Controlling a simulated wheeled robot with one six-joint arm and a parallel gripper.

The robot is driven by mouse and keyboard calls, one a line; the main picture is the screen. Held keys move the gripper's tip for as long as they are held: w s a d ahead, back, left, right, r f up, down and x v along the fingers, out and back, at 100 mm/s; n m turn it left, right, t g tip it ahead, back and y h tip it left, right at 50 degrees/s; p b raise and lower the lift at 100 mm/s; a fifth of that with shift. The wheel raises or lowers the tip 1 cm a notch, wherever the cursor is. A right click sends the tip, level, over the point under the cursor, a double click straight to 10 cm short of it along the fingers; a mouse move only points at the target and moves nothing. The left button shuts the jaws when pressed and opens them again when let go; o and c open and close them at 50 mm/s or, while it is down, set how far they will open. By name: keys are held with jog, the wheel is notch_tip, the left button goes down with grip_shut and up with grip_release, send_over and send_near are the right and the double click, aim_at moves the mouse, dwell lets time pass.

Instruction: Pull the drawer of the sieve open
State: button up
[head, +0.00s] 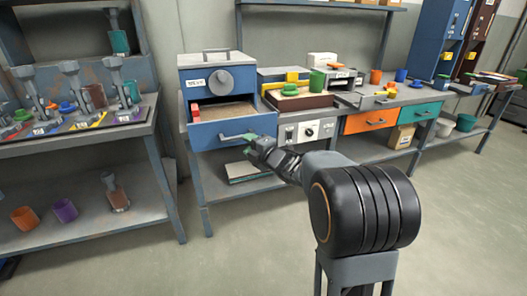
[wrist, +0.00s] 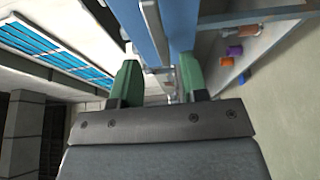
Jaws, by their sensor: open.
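The sieve (head: 217,78) is a blue box with a round dial, standing on the grey bench in the head view. Its drawer (head: 233,131) stands out from the front, with sandy material and a red block inside. A grey bar handle (head: 232,138) crosses the drawer's blue front. My gripper (head: 249,145), with green fingertips, is at the right end of this handle. In the wrist view my gripper (wrist: 159,75) is open, with the blue drawer front (wrist: 179,25) and grey handle (wrist: 151,30) ahead of and between the fingers. I cannot tell whether the fingers touch the handle.
A side bench (head: 75,139) with several tools stands at the left. An orange drawer (head: 369,122) is farther right. The floor (head: 455,205) is clear at the right.

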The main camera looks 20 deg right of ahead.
jog(key=p+v, duration=0.1)
jog(key=v, duration=0.6)
jog(key=shift+s, duration=0.3)
jog(key=s+d+r+m+g+h+p, duration=0.1)
jog(key=s+r+m+g+h+p, duration=0.1)
jog(key=r+m+h+p, duration=0.35)
jog(key=s+d+r+m+g+h+p, duration=0.1)
jog(key=s+r+m+h+p, duration=0.2)
jog(key=r+m+p, duration=0.55)
jog(key=s+a+r+m+g+p, duration=0.2)
jog(key=s+m+g+p, duration=0.1)
jog(key=s+p, duration=0.2)
jog(key=s+a+r+m+g+y+p, duration=0.1)
jog(key=s+a+r+m+g+p, duration=0.1)
jog(key=s+p, duration=0.4)
jog(key=s+a+r+m+g+p, duration=0.3)
jog(key=s+g+p, duration=0.2)
jog(key=s, duration=0.1)
jog(key=shift+s+a+r+m+y+p, duration=0.15)
jog(key=shift+s+r+m+y+p, duration=0.05)
jog(key=shift+s+m+y+p, duration=0.15)
